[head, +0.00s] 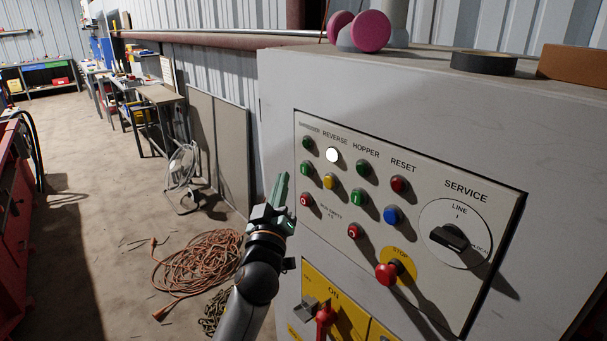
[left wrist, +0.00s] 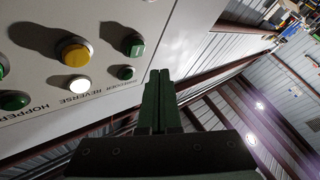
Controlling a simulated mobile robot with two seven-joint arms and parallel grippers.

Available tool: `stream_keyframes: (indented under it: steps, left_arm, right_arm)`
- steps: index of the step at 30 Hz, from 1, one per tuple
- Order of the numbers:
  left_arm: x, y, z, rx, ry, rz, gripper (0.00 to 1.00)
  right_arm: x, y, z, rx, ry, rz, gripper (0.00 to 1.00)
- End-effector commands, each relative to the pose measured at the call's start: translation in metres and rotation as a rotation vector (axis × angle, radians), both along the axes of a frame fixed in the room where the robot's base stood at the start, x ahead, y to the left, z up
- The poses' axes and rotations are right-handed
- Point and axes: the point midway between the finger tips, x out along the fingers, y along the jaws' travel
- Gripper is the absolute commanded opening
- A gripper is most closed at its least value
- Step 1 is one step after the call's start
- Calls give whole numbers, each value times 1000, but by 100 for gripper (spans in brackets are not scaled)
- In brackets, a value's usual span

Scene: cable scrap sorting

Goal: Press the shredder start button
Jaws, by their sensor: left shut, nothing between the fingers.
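The shredder start button (head: 307,168) is green and sits in the SHREDDER column of the grey panel (head: 430,185), below a green lamp (head: 308,143) and above a red button (head: 306,200). In the left wrist view the green start button (left wrist: 133,45) stands out from the panel, beside the small green lamp (left wrist: 126,73). My left gripper (head: 281,179) is shut and empty, just left of the start button in the head view. Its fingertips (left wrist: 161,73) appear to the right of the button in the wrist view, with a visible gap. My right gripper is not in view.
Close by are a yellow button (head: 329,181), a lit white lamp (head: 333,155) and a red STOP knob (head: 388,273). A red handle (head: 325,318) sticks out below. Coiled orange cable (head: 197,262) lies on the floor at left.

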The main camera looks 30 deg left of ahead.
Motion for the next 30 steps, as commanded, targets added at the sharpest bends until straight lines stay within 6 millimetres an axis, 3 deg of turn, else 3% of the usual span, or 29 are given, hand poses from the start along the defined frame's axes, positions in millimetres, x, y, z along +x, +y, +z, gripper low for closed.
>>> stream_keyframes:
  steps: [9, 30]
  left_arm:
    - [21, -8, -1, -2, 0, 0, 0]
    - [22, -9, 0, -1, 0, 1, 0]
  right_arm:
    - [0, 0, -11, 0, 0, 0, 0]
    - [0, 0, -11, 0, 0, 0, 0]
